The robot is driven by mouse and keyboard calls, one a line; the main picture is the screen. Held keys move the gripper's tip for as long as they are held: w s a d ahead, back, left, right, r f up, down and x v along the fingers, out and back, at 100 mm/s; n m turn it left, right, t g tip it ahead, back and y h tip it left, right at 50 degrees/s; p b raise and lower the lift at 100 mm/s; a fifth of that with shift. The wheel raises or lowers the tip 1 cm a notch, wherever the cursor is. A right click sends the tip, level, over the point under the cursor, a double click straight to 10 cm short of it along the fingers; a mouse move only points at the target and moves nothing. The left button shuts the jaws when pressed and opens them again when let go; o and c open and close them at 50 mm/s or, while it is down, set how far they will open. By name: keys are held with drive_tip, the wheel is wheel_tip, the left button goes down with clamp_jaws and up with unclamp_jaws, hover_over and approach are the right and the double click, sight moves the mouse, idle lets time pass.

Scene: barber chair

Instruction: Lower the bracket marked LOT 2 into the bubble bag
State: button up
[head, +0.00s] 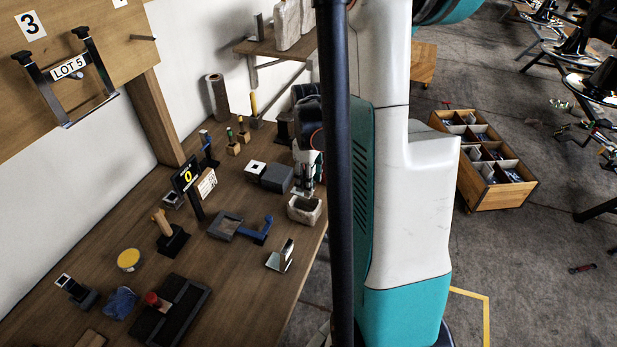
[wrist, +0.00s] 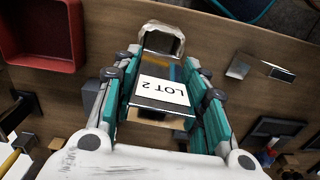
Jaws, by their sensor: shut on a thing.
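My gripper (wrist: 163,68) is shut on the bracket marked LOT 2 (wrist: 161,92), whose white label reads upside down between the fingers in the wrist view. The bubble bag (wrist: 150,28) is a pale, open-topped pouch just beyond the fingertips there. In the head view the bubble bag (head: 304,213) stands at the bench's right edge, and my gripper (head: 307,187) points down right over it. The held bracket is too small to make out in the head view. I cannot tell whether its lower end is inside the bag's mouth.
Dark blocks (head: 276,178) stand just left of the bag. A small metal angle piece (head: 285,257) and a blue-handled tool (head: 262,232) lie nearer. A red bin (wrist: 40,40) shows in the wrist view. Another bracket, LOT 5 (head: 68,68), hangs on the board.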

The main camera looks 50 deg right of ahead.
drive_tip(key=b, duration=0.6)
hover_over(309, 203)
drive_tip(key=s+a, duration=0.2)
drive_tip(key=shift+a+f, duration=0.15)
drive_tip(key=shift+f, duration=4.2)
drive_tip(key=shift+s+a+f+b, duration=0.15)
drive_tip(key=shift+s+f+b, duration=0.15)
drive_tip(key=shift+f+b, duration=0.25)
drive_tip(key=shift+f, duration=0.1)
clamp_jaws()
drive_tip(key=shift+a+f, duration=0.1)
drive_tip(key=shift+f, duration=0.1)
drive_tip(key=o, duration=1.6)
unclamp_jaws()
drive_tip(key=shift+w+f, duration=0.15)
drive_tip(key=shift+o, duration=1.2)
drive_tip(key=shift+w+d, duration=0.15)
drive_tip(key=shift+d, duration=0.15)
drive_tip(key=shift+a, duration=0.1)
